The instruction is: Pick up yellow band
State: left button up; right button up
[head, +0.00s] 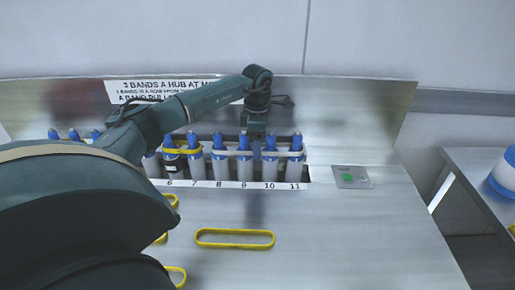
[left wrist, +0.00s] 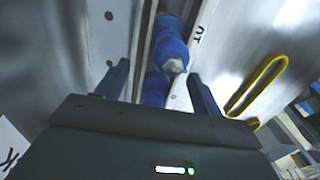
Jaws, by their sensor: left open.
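A yellow band (head: 235,238) lies flat on the metal bench as a long loop, in front of the numbered row. Parts of other yellow bands (head: 177,275) show beside my left arm, which hides the rest. My left gripper (head: 257,136) is above the row of blue-topped posts (head: 218,168), near numbers 9 and 10, behind and apart from the flat band. In the left wrist view its two fingers (left wrist: 160,82) are spread with blue post tops between or beyond them. A yellow band (left wrist: 257,85) shows to the right of the fingers there. My right gripper is not in view.
Bands are stretched around some posts, including a pale one (head: 240,153). A plate with a green button (head: 348,177) is right of the row. A metal back panel (head: 340,120) rises behind. The bench is clear right of the flat band.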

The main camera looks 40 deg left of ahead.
pick_arm(q)
jog(key=c, duration=1.1)
jog(key=shift+o, duration=0.2)
jog(key=shift+r, duration=0.15)
